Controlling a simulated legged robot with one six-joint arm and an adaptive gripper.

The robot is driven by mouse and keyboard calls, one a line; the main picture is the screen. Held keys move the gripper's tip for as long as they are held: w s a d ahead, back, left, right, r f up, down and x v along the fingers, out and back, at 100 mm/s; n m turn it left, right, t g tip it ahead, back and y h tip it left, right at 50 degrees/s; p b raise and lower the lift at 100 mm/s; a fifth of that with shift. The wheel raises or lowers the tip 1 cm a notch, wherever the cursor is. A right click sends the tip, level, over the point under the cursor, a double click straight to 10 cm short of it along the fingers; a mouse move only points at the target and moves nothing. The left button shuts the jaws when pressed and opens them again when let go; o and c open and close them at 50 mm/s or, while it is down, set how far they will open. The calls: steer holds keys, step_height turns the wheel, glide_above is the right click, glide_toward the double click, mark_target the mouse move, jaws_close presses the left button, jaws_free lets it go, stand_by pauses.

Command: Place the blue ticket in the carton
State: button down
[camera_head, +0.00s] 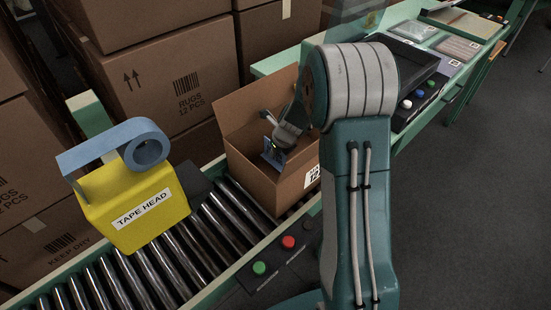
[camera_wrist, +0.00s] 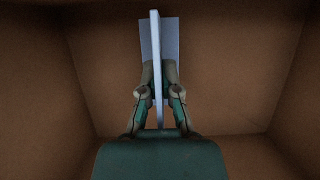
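The open brown carton (camera_head: 247,168) stands on the roller conveyor, with its inner walls (camera_wrist: 225,75) around the wrist view. My gripper (camera_head: 277,143) reaches down inside the carton. In the wrist view my gripper (camera_wrist: 159,78) has its two fingers close together on either side of the pale blue ticket (camera_wrist: 155,35). The ticket stands nearly edge-on between the fingers, with a flat bluish face showing behind its edge. In the head view a small part of the blue ticket (camera_head: 272,154) shows below the fingers. I cannot tell whether it touches the carton's floor.
A yellow tape head (camera_head: 135,205) with a blue roll stands left of the carton. Stacked brown boxes (camera_head: 150,85) fill the back. A button panel (camera_head: 288,250) lies along the conveyor's front edge. A green side table (camera_head: 465,60) with trays is at upper right.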

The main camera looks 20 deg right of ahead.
mark_target(275, 159)
steer(key=f, duration=0.3)
steer(key=shift+d+f, duration=0.1)
steer(key=shift+d, duration=0.2)
steer(key=shift+a, duration=0.15)
steer(key=shift+a, duration=0.1)
steer(key=c, duration=1.2)
jaws_free()
steer(key=o, duration=0.4)
steer(key=v, duration=1.2)
